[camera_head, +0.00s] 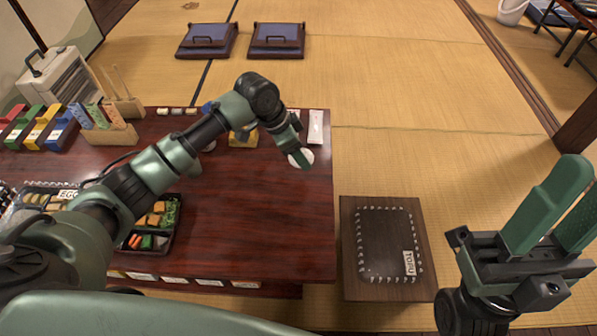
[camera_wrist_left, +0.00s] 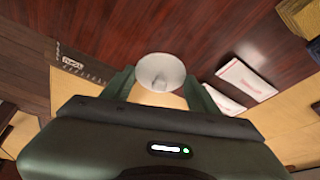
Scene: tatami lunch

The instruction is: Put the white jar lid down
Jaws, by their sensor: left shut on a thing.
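The white jar lid (camera_head: 301,158) is a round pale disc near the right edge of the dark red table (camera_head: 262,225). My left gripper (camera_head: 299,152) is shut on it; the arm reaches across the table from the left. In the left wrist view the lid (camera_wrist_left: 160,70) shows between the two fingertips of my left gripper (camera_wrist_left: 158,88), with a small knob in its middle. I cannot tell whether the lid touches the tabletop. My right gripper (camera_head: 560,215) is at the far right, away from the table, with its two fingers apart and nothing between them.
A white packet (camera_head: 316,127) lies behind the lid; the wrist view shows two packets (camera_wrist_left: 246,79). A yellow box (camera_head: 243,138) stands behind my arm. A food tray (camera_head: 160,222) is at left. A low stand labelled TOFU (camera_head: 350,285) is beside the table. The front-right tabletop is clear.

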